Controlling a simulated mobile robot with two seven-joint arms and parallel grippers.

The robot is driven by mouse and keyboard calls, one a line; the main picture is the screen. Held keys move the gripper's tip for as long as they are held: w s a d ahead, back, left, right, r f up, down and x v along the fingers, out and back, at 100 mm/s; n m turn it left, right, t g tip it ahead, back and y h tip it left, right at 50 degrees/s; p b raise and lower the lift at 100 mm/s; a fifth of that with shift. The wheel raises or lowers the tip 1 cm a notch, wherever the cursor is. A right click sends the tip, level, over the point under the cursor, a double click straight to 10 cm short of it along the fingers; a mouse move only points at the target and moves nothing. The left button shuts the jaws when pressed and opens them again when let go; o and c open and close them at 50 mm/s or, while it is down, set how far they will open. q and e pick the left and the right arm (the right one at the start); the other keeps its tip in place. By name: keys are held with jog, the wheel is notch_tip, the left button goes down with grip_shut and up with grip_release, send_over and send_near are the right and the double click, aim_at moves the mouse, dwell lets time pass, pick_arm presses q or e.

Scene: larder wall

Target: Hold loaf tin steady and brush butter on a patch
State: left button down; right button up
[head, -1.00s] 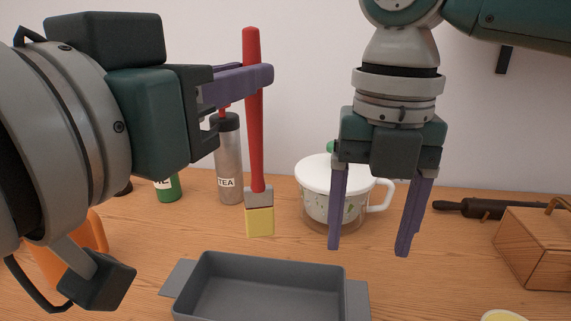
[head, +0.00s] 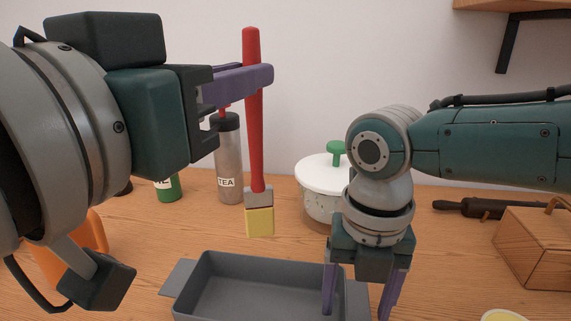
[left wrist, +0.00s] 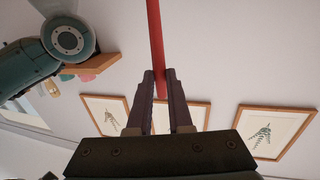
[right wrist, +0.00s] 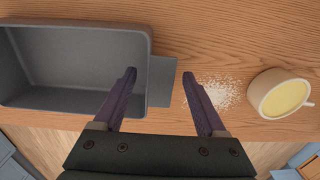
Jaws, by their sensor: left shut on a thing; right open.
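My left gripper (head: 255,77) is shut on the red handle of a pastry brush (head: 256,140), which hangs upright with its yellow bristles above the table. The red handle also shows between the left fingers (left wrist: 161,78) in the left wrist view. A grey loaf tin (head: 265,262) stands below and in front, with a flat handle at each end. My right gripper (head: 357,300) is open and low at the tin's right end. In the right wrist view, the tin's right handle (right wrist: 162,82) lies just ahead of and between the open fingers (right wrist: 158,92).
A cup of yellow butter (right wrist: 279,96) stands right of a spill of white grains (right wrist: 215,93). Behind are a tea canister (head: 229,165), a green container (head: 167,188) and a white lidded pot (head: 322,180). A wooden box (head: 535,245) and a rolling pin (head: 475,207) are at right.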

grip_shut()
dwell(0.6)
dwell(0.6)
